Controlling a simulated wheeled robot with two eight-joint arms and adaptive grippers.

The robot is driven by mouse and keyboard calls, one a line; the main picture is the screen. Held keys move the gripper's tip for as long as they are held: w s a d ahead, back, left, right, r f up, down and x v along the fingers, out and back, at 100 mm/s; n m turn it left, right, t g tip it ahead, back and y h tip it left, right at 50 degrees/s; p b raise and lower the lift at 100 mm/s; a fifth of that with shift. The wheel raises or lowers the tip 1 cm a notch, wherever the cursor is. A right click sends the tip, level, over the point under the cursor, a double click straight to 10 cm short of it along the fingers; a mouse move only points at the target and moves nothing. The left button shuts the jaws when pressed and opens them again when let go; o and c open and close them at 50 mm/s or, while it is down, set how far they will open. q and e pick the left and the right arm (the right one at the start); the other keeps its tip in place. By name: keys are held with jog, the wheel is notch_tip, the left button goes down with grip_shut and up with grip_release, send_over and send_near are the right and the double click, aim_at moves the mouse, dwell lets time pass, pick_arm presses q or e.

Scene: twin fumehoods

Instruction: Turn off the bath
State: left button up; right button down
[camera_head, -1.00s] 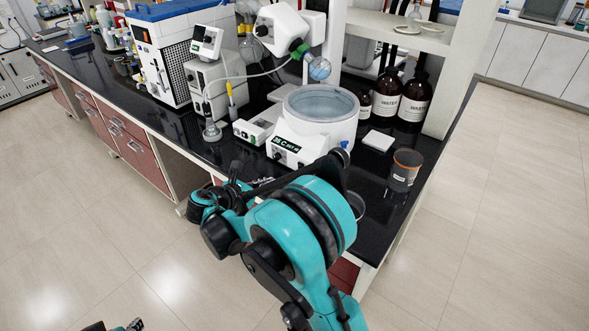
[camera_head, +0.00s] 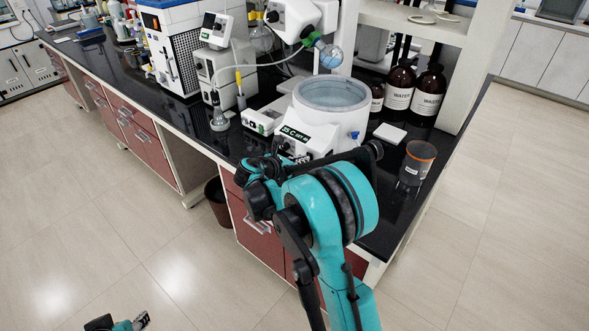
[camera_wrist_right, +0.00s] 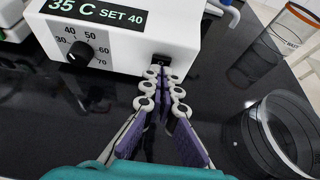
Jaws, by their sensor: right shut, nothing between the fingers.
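The bath (camera_head: 343,141) is a white unit with a round, water-filled tub, standing on the black bench. Its front display (camera_wrist_right: 95,13) reads 35 C SET 40 in the right wrist view. A black dial (camera_wrist_right: 80,53) sits below the display, and a small black switch (camera_wrist_right: 174,78) sits at the lower right of the front. My right gripper (camera_wrist_right: 164,72) is shut and empty, its fingertips at the front beside this switch; contact cannot be told. In the head view my own arm partly hides it. Part of my left gripper (camera_head: 137,321) shows at the bottom left; its fingers are unclear.
An orange-rimmed beaker (camera_head: 417,163) and a white pad (camera_head: 390,133) stand right of the bath. Brown bottles (camera_head: 400,86) stand behind. A glass vessel (camera_wrist_right: 283,133) is close to the gripper's right. A white box (camera_head: 262,122) stands left of the bath.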

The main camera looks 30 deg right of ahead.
jog(key=shift+w+d, duration=0.1)
jog(key=shift+d, duration=0.15)
jog(key=shift+r, duration=0.1)
jog(key=shift+w+d+r+y+p, duration=0.15)
jog(key=shift+d+r+y+p, duration=0.2)
jog(key=shift+p, duration=0.5)
jog(key=shift+f+b, duration=0.25)
jog(key=shift+b, duration=0.05)
jog(key=shift+r, duration=0.1)
jog(key=shift+r+p, duration=0.55)
jog(key=shift+r, duration=0.15)
